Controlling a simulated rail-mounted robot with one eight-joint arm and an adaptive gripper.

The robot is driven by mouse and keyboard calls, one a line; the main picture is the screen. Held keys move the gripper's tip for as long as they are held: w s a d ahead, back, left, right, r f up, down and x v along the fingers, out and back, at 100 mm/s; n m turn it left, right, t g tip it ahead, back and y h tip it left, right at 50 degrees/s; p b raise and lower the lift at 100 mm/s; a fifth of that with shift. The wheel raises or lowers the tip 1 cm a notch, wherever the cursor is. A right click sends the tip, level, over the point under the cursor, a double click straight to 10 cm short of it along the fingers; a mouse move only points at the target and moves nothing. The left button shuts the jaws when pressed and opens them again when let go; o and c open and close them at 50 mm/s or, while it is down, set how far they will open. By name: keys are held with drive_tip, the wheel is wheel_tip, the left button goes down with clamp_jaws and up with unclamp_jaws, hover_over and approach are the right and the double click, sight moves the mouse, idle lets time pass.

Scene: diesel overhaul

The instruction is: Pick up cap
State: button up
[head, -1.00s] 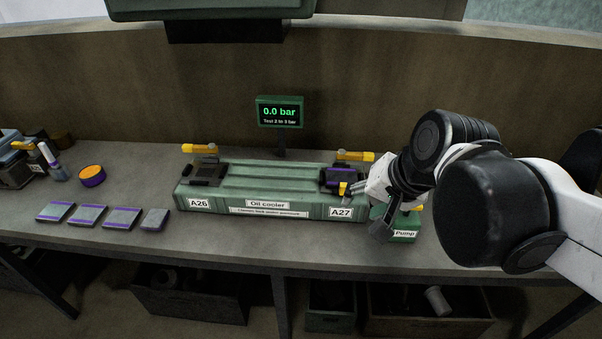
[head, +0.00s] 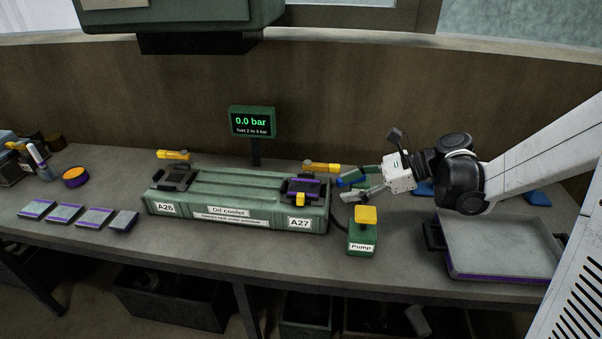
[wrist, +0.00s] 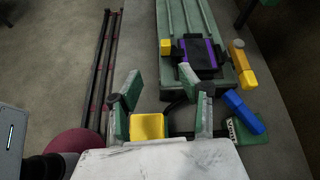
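My gripper (head: 350,184) is open and empty in the head view, right of the oil cooler (head: 235,190) and behind the green pump (head: 362,238). In the wrist view its two green-and-grey fingers (wrist: 163,98) stand wide apart, with the pump's yellow top (wrist: 147,126) showing between them. No part is labelled as a cap. A black-and-purple fitting with a yellow knob (head: 303,189) sits on the cooler's A27 end; the wrist view shows it too (wrist: 198,55). A blue piece (wrist: 241,108) lies beside the right finger, partly hidden in the head view.
A yellow lever (head: 322,167) is behind A27. A grey tray (head: 505,248) stands at right, with blue pieces (head: 540,198) behind it. Several purple-striped pads (head: 92,217) and an orange-purple round tin (head: 75,177) lie at left. The gauge reads 0.0 bar.

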drive_tip(key=w+f+m+y, duration=0.1)
approach(301, 194)
drive_tip(key=shift+y, duration=0.3)
drive_tip(key=x, duration=0.2)
drive_tip(key=f+x, duration=0.1)
drive_tip(key=x, duration=0.2)
drive_tip(key=shift+s+d, duration=0.2)
drive_tip(key=shift+d, duration=0.05)
drive_tip(key=shift+r+x, duration=0.1)
drive_tip(key=shift+x, duration=1.25)
drive_tip(key=shift+r+x, duration=0.15)
drive_tip(key=shift+x, duration=1.2)
drive_tip(key=shift+w, duration=0.1)
clamp_jaws()
